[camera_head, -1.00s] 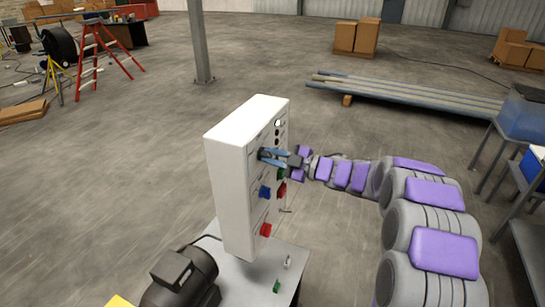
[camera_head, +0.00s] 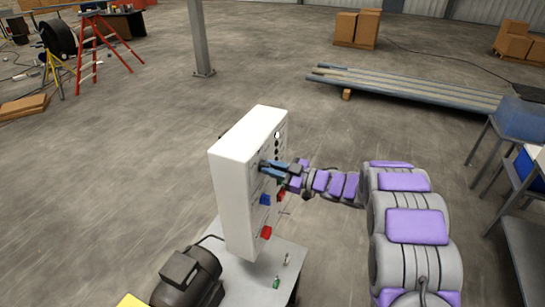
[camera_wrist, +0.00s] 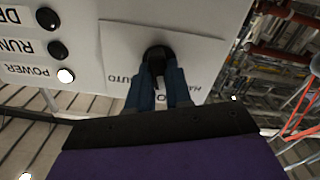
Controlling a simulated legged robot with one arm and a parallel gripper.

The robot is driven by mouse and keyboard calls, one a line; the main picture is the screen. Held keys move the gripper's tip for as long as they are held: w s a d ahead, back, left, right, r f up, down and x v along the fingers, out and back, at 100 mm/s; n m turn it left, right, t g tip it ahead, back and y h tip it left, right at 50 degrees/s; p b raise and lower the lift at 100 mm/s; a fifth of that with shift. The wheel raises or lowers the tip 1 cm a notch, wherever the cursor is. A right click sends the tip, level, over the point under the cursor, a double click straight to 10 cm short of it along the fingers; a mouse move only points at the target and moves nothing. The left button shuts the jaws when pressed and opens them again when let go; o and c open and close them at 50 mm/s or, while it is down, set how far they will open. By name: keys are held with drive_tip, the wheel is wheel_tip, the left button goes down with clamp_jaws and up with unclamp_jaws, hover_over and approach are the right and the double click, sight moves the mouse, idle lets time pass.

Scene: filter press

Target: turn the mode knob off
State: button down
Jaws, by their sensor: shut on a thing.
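The black mode knob (camera_wrist: 158,54) sits on a pale plate on the white control panel, seen upside down in the wrist view. Upside-down lettering on the plate reads AUTO on the left and part of a word starting HA on the right; lettering between them is mostly hidden. My gripper (camera_wrist: 158,70) has its blue fingers shut on the knob, one on each side. In the head view, my gripper (camera_head: 267,166) reaches the panel (camera_head: 236,190) from the right. The knob's pointer direction is hidden by the fingers.
A white POWER lamp (camera_wrist: 66,76) and dark RUN lamp (camera_wrist: 57,49) lie left of the plate. A blue control (camera_head: 265,200) and red control (camera_head: 266,232) are lower on the panel. A dark motor (camera_head: 187,278) stands beside it.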

drive_tip(key=shift+w+r+m+p, duration=0.1)
drive_tip(key=shift+r+m+p, duration=0.05)
drive_tip(key=shift+m+p, duration=0.95)
drive_tip(key=shift+w+r+m+p, duration=0.1)
drive_tip(key=shift+m+p, duration=0.7)
drive_tip(key=shift+p, duration=0.6)
drive_tip(key=c, duration=1)
unclamp_jaws()
drive_tip(key=shift+f, duration=0.15)
drive_tip(key=shift+c, duration=0.2)
drive_tip(key=shift+s+d, duration=0.1)
drive_tip(key=b+v, duration=0.2)
drive_tip(key=v, duration=1.5)
drive_tip(key=shift+d+b, duration=0.15)
drive_tip(key=shift+b, duration=0.25)
